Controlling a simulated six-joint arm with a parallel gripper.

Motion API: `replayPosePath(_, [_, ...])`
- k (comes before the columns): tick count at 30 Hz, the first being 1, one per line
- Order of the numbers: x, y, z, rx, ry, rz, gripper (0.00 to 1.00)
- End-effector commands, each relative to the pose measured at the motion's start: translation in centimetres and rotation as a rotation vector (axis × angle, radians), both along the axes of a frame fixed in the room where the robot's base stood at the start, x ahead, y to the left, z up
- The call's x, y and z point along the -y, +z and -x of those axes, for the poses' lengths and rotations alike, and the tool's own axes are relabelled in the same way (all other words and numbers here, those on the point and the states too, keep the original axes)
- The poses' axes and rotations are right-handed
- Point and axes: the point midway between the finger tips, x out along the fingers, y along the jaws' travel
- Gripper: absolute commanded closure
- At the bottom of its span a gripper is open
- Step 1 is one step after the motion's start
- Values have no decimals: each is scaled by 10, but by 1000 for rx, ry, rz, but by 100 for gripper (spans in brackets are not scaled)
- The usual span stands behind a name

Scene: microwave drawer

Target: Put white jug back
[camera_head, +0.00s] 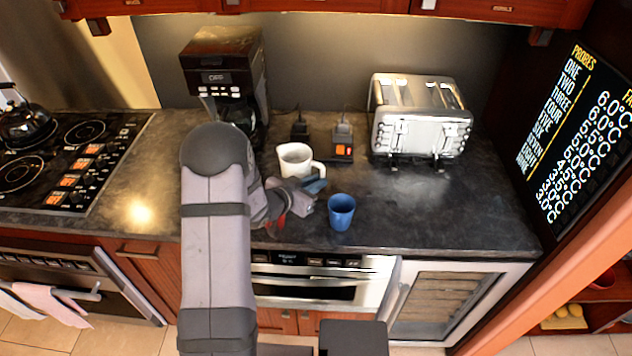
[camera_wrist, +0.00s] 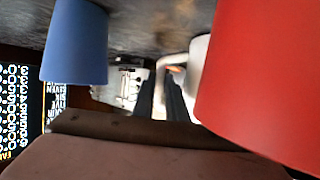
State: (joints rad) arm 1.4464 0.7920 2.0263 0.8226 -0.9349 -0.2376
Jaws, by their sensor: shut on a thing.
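The white jug (camera_head: 294,158) stands on the dark counter in front of the coffee maker, its handle facing right. My gripper (camera_head: 316,184) is at the handle side, low and close to the counter, and is shut on the jug's handle. In the wrist view, the two dark fingers (camera_wrist: 163,95) reach to the white handle, with part of the jug (camera_wrist: 197,68) beside them on the right. The jug looks upright. Whether its base touches the counter is hard to tell.
A blue cup (camera_head: 341,212) stands right of my gripper. A red object (camera_wrist: 265,80) is very close on its other side, mostly hidden by my arm in the head view. The coffee maker (camera_head: 226,80), the toaster (camera_head: 420,118) and a small black device (camera_head: 341,145) stand behind. The counter's right side is clear.

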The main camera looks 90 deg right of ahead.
Motion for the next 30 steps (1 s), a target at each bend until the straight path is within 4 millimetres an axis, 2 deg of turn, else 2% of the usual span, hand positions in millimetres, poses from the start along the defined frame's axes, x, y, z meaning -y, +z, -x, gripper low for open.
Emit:
replayPosePath(3, [1,-1,0,0,-1,6,100])
replayPosePath(4, [0,-3,0,0,0,0,83])
replayPosePath(6, [0,-2,0,0,0,0,69])
replayPosePath(20, [-2,1,-2,0,0,0,69])
replayPosePath(30, [-34,16,-24,1,4,2,69])
